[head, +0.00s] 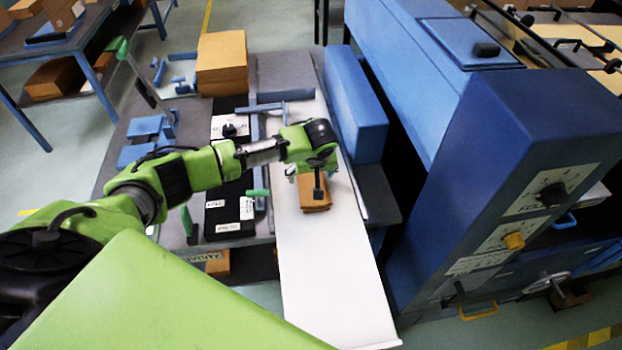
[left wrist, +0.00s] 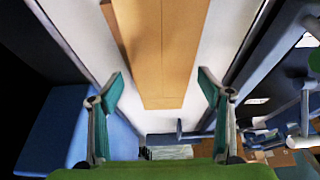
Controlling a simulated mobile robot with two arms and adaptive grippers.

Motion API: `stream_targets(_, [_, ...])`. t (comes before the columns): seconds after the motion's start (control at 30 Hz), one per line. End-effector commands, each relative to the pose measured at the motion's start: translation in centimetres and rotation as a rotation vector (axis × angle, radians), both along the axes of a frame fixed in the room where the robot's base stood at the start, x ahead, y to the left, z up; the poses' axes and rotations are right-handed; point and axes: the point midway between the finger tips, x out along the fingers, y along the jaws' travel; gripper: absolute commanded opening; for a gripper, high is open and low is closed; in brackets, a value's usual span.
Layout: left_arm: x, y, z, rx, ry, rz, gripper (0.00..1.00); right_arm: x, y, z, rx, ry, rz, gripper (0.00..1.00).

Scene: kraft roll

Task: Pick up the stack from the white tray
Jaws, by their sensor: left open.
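The stack (head: 316,203) is a small brown block of kraft sheets lying on the long white tray (head: 335,280). My left gripper (head: 312,172) is over the stack and hides part of it in the head view. In the left wrist view the stack (left wrist: 163,55) shows as a tan slab, with white tray surface (left wrist: 205,50) on both sides. The open fingers of my left gripper (left wrist: 161,84) stand one on each side of its near end, apart from it. Whether the fingertips are down at its height, I cannot tell. My right gripper is not in view.
A long blue block (head: 353,105) runs along the tray's right side, beside a large blue machine (head: 520,160). Black boxes (head: 228,205) with white labels lie left of the tray. A cardboard stack (head: 222,62) stands at the back. The tray's near part is clear.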

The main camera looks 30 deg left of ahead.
Motion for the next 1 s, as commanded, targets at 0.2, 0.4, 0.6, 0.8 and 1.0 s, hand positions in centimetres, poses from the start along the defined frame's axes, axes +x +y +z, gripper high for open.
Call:
stream_targets(0.2, [0.5,0.3,-1.6,0.0,0.001,-0.001,0.72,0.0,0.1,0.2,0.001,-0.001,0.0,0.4])
stream_targets(0.4, [0.5,0.3,-1.7,0.0,0.0,-0.001,0.72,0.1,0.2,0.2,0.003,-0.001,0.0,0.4])
stream_targets(0.6, [0.5,0.3,-1.7,0.0,0.0,-0.001,0.27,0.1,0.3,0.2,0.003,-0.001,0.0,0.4])
stream_targets(0.8, [0.6,0.4,-1.6,0.0,-0.001,0.0,0.22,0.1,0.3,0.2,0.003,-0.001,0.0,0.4])
stream_targets(1.0, [0.6,0.4,-1.4,-0.001,-0.002,-0.001,0.22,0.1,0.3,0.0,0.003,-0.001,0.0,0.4])
